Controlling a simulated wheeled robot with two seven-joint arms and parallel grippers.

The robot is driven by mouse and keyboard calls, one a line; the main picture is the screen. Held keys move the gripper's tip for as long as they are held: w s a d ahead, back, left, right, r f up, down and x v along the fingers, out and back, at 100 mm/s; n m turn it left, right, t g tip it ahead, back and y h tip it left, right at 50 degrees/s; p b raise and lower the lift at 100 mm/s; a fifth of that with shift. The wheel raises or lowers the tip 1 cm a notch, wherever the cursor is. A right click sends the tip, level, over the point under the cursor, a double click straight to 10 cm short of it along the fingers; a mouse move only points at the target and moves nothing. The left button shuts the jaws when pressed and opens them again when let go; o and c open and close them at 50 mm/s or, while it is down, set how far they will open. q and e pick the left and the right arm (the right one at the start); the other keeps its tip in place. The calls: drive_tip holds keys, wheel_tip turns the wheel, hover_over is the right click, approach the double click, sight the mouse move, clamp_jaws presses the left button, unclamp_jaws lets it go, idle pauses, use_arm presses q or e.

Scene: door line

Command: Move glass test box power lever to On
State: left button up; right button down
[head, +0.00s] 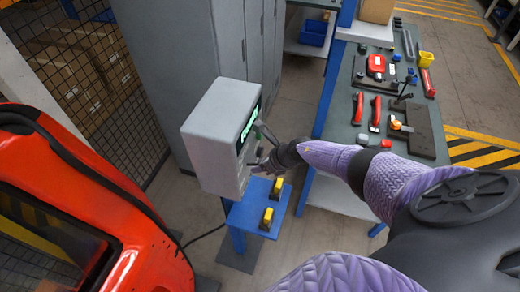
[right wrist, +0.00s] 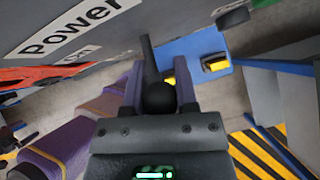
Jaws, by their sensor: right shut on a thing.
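The glass test box (head: 213,132) is a grey box with a screen of green text, standing on a blue stand. My right gripper (head: 262,163) is at the front of the box, low on its panel. In the right wrist view, the dark power lever (right wrist: 150,58), with a round black knob, lies between the two fingers of my right gripper (right wrist: 160,82), which is shut on it. A "Power" label (right wrist: 72,30) shows on the panel, with a smaller label (right wrist: 80,54) below it that is hard to read. The gripper partly hides the lever in the head view. My left gripper is out of view.
Two yellow-topped buttons (head: 267,219) sit on the blue stand (head: 250,228) below the box. A workbench (head: 345,115) with red tools stands to the right. A red machine (head: 100,215) fills the lower left. Grey lockers (head: 180,50) stand behind.

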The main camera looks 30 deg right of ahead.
drive_tip(key=shift+c, duration=1.9)
unclamp_jaws()
drive_tip(key=shift+r, duration=0.1)
drive_tip(key=p+v, duration=0.5)
drive_tip(key=v, duration=0.4)
drive_tip(key=shift+s+d+r, duration=0.15)
drive_tip(key=shift+s+r, duration=0.1)
drive_tip(key=shift+s, duration=0.05)
